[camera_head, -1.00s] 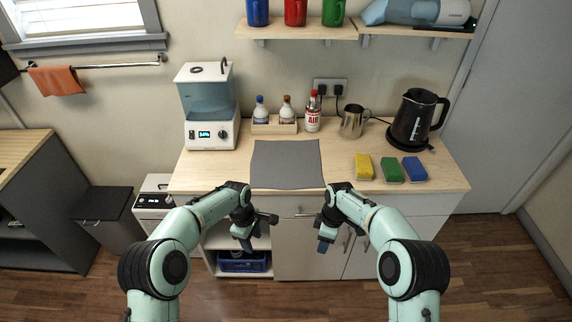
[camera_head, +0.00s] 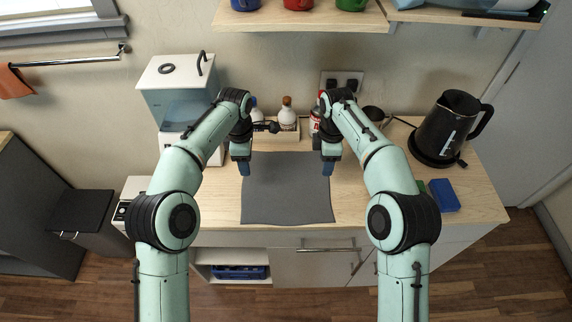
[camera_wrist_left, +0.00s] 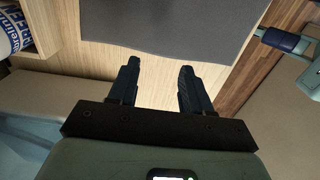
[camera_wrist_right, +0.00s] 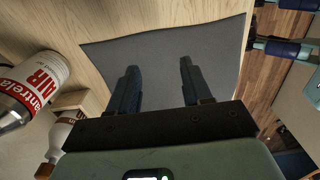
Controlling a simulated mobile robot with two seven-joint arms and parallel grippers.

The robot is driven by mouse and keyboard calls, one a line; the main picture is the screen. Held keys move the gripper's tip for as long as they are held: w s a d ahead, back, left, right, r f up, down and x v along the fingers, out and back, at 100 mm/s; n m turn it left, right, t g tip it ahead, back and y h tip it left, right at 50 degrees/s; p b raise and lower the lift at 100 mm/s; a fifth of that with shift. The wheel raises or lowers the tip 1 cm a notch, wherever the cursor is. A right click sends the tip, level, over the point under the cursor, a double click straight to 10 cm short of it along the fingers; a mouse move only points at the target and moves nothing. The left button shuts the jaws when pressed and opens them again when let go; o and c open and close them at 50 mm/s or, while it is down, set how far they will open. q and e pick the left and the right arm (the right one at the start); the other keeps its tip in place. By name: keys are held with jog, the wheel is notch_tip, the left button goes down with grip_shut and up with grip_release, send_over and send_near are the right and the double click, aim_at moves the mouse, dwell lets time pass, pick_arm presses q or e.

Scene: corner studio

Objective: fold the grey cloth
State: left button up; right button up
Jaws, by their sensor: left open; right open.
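The grey cloth (camera_head: 287,190) lies flat and spread out on the wooden countertop, its front edge near the counter's front. My left gripper (camera_head: 244,168) is above the cloth's back left corner area. In the left wrist view, the open left fingers (camera_wrist_left: 158,85) point at bare wood beside the cloth (camera_wrist_left: 190,25). My right gripper (camera_head: 327,168) is above the cloth's back right corner area. In the right wrist view, the open right fingers (camera_wrist_right: 158,85) appear over the cloth (camera_wrist_right: 170,60). Neither gripper holds anything. My forearms hide parts of the counter.
Bottles in a wooden holder (camera_head: 283,137) and a spray can (camera_wrist_right: 35,82) stand behind the cloth. A water machine (camera_head: 178,90) is at the back left. A black kettle (camera_head: 445,128) and a blue sponge (camera_head: 443,195) are at the right. A shelf with mugs (camera_head: 298,17) hangs above.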

aim_at(249, 184)
pick_arm(q)
jog(key=f, duration=0.6)
jog(key=shift+s+f, duration=0.2)
jog(key=shift+s, duration=0.15)
pick_arm(e)
jog(key=f, duration=0.6)
jog(key=shift+s+f, duration=0.2)
jog(key=shift+s, duration=0.15)
pick_arm(q)
jog(key=shift+f, duration=0.7)
pick_arm(e)
jog(key=shift+f, duration=0.7)
jog(key=shift+w, duration=0.1)
pick_arm(q)
jog(key=shift+f, duration=0.15)
pick_arm(e)
jog(key=shift+f, duration=0.15)
pick_arm(q)
grip_shut()
pick_arm(e)
grip_shut()
